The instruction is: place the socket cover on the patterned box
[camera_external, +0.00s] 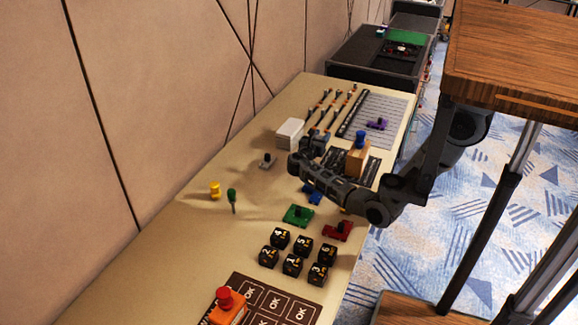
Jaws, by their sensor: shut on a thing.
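My arm reaches in from the right over the cream table, and my gripper (314,146) is near the table's far half, beside a white block (289,131). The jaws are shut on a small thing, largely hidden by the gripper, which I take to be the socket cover. Its shape does not show clearly. I cannot tell for sure which thing is the patterned box. Several black cubes with printed marks (292,265) sit together in the near half, well apart from my gripper.
A tan block with a blue knob (356,157) stands right of my gripper. Green (298,215) and red (338,231) pieces lie nearer. Yellow (214,190) and green knobs (232,197) stand left. An orange block with a red button (228,308) is at the front.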

